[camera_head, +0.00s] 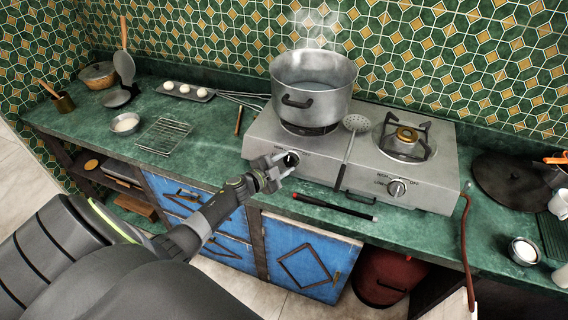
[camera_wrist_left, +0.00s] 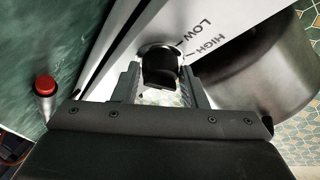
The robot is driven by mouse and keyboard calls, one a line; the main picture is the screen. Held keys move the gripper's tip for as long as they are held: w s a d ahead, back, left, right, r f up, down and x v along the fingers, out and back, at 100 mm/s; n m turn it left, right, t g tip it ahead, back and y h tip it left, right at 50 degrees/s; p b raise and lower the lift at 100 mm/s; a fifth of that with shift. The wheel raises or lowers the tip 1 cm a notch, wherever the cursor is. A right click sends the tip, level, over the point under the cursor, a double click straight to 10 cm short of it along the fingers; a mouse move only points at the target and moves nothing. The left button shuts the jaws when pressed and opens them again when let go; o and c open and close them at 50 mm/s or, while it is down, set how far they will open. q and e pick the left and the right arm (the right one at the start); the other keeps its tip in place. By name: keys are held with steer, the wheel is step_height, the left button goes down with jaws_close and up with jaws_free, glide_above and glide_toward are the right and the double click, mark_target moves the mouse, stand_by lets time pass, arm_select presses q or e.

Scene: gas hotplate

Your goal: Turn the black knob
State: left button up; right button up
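The black knob (camera_head: 291,159) is on the left front of the silver gas hotplate (camera_head: 350,176). It also shows in the left wrist view (camera_wrist_left: 160,68), beside the printed words LOW and HIGH. My left gripper (camera_head: 281,165) is at this knob, with its two fingers apart and one on each side of it. I cannot tell whether the fingers touch the knob. A second knob (camera_head: 397,188) is on the right front of the hotplate, clear of my gripper. My right gripper is not in view.
A steaming metal pot (camera_head: 313,88) stands on the left burner, close above the left knob. A black stick with a red end (camera_head: 336,207) lies along the counter's front. The right burner (camera_head: 406,138) is bare.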

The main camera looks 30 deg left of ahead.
arm_select(q)
steer(key=o, duration=0.4)
steer(key=shift+c, duration=0.2)
steer(key=b+v, duration=0.2)
steer(key=v, duration=1.5)
steer(key=shift+s+b, duration=0.2)
steer(key=shift+b, duration=0.2)
steer(key=shift+r, duration=0.1)
